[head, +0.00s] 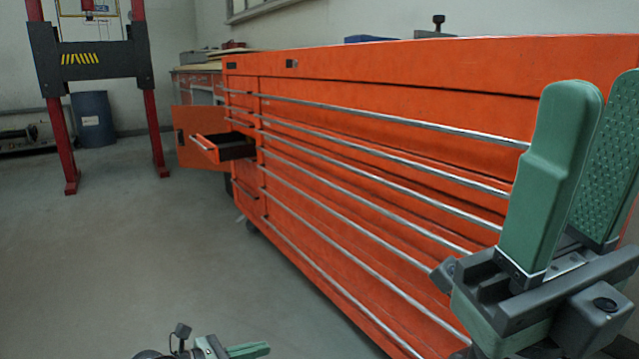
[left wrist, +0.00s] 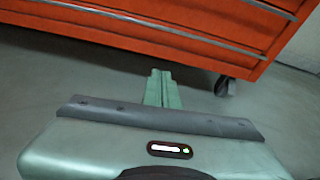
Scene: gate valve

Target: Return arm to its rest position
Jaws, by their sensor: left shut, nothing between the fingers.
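My left gripper (head: 262,349) shows at the bottom edge of the head view, low over the floor, its green fingers pointing right. In the left wrist view its fingers (left wrist: 161,88) are together, with nothing between them. They point towards the lower edge of the orange tool cabinet (left wrist: 190,35), apart from it. My other gripper (head: 592,110) stands large at the right of the head view, in front of the orange cabinet (head: 400,85). Its green fingers point up and are apart, with one dimpled inner pad visible and nothing seen between them. Most of my left arm is out of view.
A small drawer (head: 225,146) stands pulled out at the cabinet's far left end. A caster (left wrist: 224,87) shows under the cabinet. A red press frame (head: 90,60) and a blue drum (head: 92,120) stand at the back left. The grey floor (head: 130,250) on the left is clear.

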